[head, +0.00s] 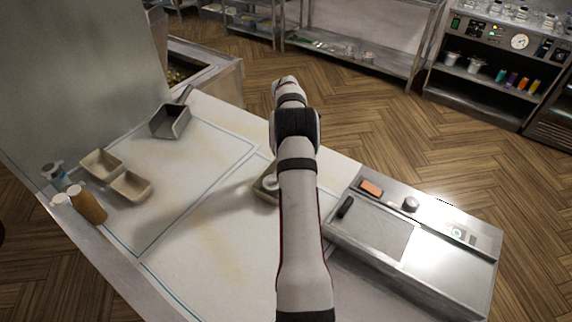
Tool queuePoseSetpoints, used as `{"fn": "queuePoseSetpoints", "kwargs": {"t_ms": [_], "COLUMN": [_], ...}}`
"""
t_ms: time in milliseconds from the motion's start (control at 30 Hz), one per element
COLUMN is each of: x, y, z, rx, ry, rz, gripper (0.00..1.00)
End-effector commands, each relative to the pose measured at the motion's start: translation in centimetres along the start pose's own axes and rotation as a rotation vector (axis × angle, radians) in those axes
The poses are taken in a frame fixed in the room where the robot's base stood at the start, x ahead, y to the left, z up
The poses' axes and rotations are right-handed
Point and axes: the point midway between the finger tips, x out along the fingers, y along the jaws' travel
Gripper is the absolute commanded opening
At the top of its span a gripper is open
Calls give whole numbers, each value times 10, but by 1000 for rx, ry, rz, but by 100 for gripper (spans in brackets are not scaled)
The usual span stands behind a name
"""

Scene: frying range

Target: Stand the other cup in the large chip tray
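A beige tray (262,195) sits near the middle of the white counter, partly hidden behind my arm. A small pale round thing, possibly a cup, shows inside it (270,183); my arm covers part of it. Two more beige trays, one farther back (101,165) and one nearer (131,186), sit side by side at the left; both look empty. I cannot tell for sure which tray is the large one. No other cup is clearly visible on the counter. My gripper is hidden behind my own arm, so its fingers and anything in them do not show.
A metal scoop (170,122) lies at the counter's back. Bottles, including a brown one (88,205), stand at the left edge. A steel unit (455,268) at the right holds an orange block (371,187) and a dark-handled item (345,207). The counter's left-middle is clear.

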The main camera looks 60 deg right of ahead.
Motion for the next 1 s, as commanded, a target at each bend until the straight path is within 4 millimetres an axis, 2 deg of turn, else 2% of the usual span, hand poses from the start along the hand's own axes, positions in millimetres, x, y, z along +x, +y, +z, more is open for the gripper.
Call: {"fn": "queuePoseSetpoints", "kwargs": {"t_ms": [133, 467, 500, 533, 833, 933, 1000], "x": [28, 32, 32, 32, 29, 14, -5], "y": [-1, -1, 0, 0, 0, 0, 0], "z": [0, 0, 0, 0, 0, 1, 0], "rx": [0, 0, 0, 0, 0, 0, 0], "ry": [1, 1, 1, 1, 1, -1, 0], "rz": [-3, 0, 1, 0, 1, 4, 5], "gripper": [5, 5, 76, 82, 82, 82, 82]}}
